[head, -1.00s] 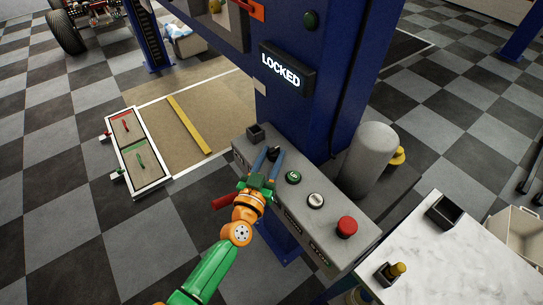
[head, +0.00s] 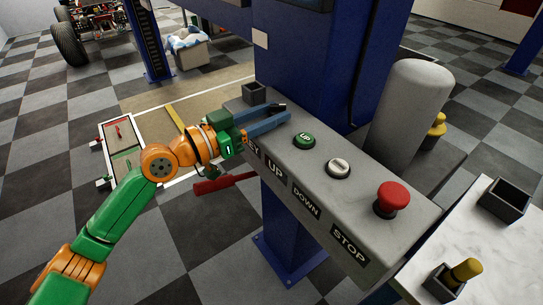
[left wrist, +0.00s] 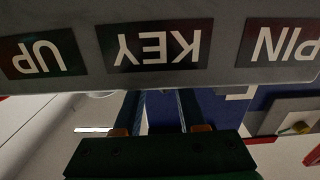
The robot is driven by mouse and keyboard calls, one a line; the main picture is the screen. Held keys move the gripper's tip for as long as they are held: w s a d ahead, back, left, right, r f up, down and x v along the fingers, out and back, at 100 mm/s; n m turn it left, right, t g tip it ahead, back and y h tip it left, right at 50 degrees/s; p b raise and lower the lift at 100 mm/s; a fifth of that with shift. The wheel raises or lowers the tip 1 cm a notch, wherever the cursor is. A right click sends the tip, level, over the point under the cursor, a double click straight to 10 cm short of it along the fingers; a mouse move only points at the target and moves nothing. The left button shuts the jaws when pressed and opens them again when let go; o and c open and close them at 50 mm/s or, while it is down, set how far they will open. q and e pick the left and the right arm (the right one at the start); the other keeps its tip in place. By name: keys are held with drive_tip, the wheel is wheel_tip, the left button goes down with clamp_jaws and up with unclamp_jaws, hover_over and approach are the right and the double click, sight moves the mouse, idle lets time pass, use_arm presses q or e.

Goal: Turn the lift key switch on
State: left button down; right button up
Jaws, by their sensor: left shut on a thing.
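The grey control panel (head: 318,176) carries a key switch (head: 279,106) on its top, a small dark knob above the KEY label. My left gripper (head: 283,114) reaches over the panel's left part with its blue fingers and is shut on the key switch, which they partly hide. In the left wrist view, the KEY label (left wrist: 151,47) appears upside down on the panel's front. The fingers (left wrist: 166,110) run up past the panel's edge there, their tips hidden. The switch's turned position cannot be told. My right gripper is not in view.
The green UP button (head: 303,140), a white-capped button (head: 339,167) and the red STOP button (head: 392,196) stand right of the switch. A small open dark box (head: 254,93) is to its left. A red handle (head: 222,184) sticks out below the panel. A blue post rises behind.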

use_arm(q)
drive_tip(key=g+b, duration=0.1)
drive_tip(key=b, duration=0.1)
drive_tip(key=f+m+g+h+b, duration=0.1)
drive_tip(key=b, duration=0.1)
drive_tip(key=shift+w+f+m, duration=0.1)
drive_tip(key=shift+f+m, duration=0.15)
drive_tip(key=shift+m, duration=0.05)
drive_tip(key=shift+w+r+m+g+h+b, duration=0.1)
drive_tip(key=shift+r+m+g+h+b, duration=0.25)
drive_tip(key=shift+g, duration=0.25)
drive_tip(key=shift+a+r+m+g+h, duration=0.1)
drive_tip(key=shift+r+m+g+h, duration=0.2)
drive_tip(key=shift+g, duration=0.2)
drive_tip(key=shift+w+r+m+g+h, duration=0.15)
drive_tip(key=shift+m+g+h, duration=0.1)
drive_tip(key=shift+m+g, duration=0.5)
drive_tip(key=shift+m+g+p, duration=0.3)
drive_tip(key=shift+g+p, duration=0.2)
drive_tip(key=shift+g, duration=0.35)
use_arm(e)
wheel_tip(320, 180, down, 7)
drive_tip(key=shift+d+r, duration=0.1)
